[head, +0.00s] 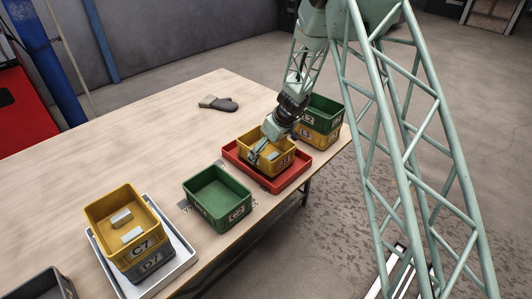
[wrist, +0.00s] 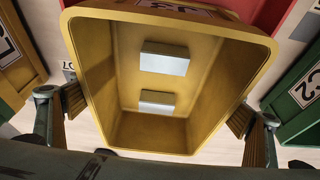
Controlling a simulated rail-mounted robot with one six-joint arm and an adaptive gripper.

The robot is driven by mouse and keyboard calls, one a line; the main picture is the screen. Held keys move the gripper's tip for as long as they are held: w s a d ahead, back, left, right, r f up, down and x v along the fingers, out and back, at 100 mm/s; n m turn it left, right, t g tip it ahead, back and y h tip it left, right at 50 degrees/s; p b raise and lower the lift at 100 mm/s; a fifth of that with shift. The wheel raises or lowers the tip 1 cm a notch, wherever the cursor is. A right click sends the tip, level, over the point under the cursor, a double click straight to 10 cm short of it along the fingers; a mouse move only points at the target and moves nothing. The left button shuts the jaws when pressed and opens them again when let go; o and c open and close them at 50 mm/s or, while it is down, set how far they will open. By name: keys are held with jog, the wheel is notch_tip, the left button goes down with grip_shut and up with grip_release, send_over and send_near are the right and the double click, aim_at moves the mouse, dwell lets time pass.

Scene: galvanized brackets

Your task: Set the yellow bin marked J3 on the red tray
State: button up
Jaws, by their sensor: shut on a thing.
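The yellow bin marked J3 (head: 258,164) is over the red tray (head: 291,178) in the head view. I cannot tell whether its base touches the tray. My gripper (head: 267,146) reaches down to the bin from above. In the wrist view my gripper (wrist: 156,113) has one finger at each side wall and is shut on the bin. The bin (wrist: 228,75) holds two pale grey blocks, and its J3 label shows upside down at the top edge. Parts of the red tray (wrist: 298,15) show beyond the bin; its middle is hidden.
A green bin marked C2 (head: 235,213) stands left of the tray. A green bin (head: 327,107) on a yellow one stands close behind. A yellow C7 bin (head: 139,250) on a grey D7 bin sits in a white tray (head: 188,258). A grey glove (head: 218,103) lies on the table.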

jog(key=shift+f+b, duration=0.35)
jog(key=shift+b, duration=0.35)
jog(key=o, duration=0.8)
jog(key=shift+r+p, duration=0.15)
jog(key=shift+p, duration=0.15)
jog(key=shift+r+p, duration=0.3)
jog(key=shift+p, duration=0.2)
jog(key=p+v, duration=0.1)
jog(key=v, duration=1)
jog(key=shift+s+r, duration=0.25)
jog(key=shift+r, duration=0.1)
jog(key=shift+d, duration=0.1)
